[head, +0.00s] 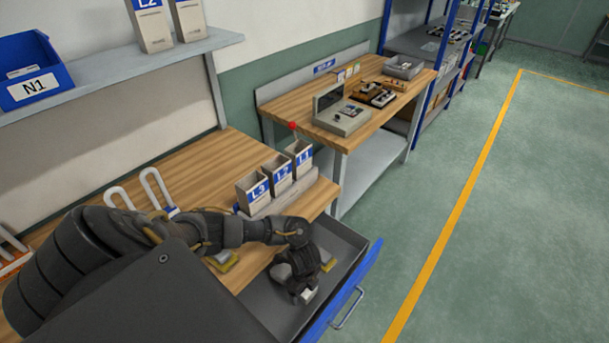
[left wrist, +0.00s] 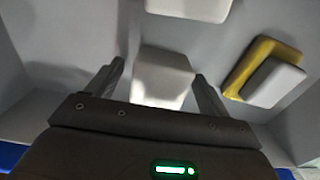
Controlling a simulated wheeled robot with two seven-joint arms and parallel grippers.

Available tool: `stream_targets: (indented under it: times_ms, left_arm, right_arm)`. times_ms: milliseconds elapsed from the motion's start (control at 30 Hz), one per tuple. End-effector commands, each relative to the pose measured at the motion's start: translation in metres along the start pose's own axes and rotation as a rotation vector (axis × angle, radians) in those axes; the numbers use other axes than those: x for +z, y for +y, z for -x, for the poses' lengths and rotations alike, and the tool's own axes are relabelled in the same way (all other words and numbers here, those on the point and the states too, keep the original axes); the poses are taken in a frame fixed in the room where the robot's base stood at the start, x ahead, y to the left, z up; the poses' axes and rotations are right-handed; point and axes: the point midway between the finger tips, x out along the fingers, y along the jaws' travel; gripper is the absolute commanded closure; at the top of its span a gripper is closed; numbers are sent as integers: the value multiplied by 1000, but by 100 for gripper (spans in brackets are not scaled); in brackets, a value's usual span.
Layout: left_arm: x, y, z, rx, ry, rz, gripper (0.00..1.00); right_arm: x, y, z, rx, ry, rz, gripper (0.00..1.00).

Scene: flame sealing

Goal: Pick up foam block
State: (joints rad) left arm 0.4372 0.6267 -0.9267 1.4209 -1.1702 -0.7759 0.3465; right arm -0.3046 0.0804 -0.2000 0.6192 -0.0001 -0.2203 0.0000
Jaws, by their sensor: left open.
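My left gripper (head: 302,288) reaches down into the open drawer (head: 346,292). In the left wrist view, my left gripper (left wrist: 158,70) is open, with one finger on each side of a white block (left wrist: 163,72), which looks like the foam block. In the head view a small part of a white block (head: 308,294) shows at the fingertips, the rest hidden by the gripper. My right gripper is not in view.
In the drawer, a yellow-and-white pad (left wrist: 262,76) lies to the right and another white block (left wrist: 188,7) lies beyond. Bins (head: 278,175) stand on the wooden bench (head: 215,165) above. The drawer walls are close around my gripper.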

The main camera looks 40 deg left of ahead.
Motion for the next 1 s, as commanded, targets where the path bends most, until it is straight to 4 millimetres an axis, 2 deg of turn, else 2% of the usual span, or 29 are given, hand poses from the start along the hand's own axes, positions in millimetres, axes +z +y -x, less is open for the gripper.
stream_targets:
  times_ms: [100,433,767,867,1000]
  left_arm:
    - [0,0,0,0,0,0,23]
    - [0,0,1,0,0,0,66]
    - [0,0,4,-1,1,0,68]
    - [0,-1,12,-2,2,-1,68]
    - [0,-2,35,-4,1,-2,68]
  right_arm:
    - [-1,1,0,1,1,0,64]
    - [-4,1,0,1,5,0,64]
    - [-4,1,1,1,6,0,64]
    - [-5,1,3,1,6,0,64]
    - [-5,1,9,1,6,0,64]
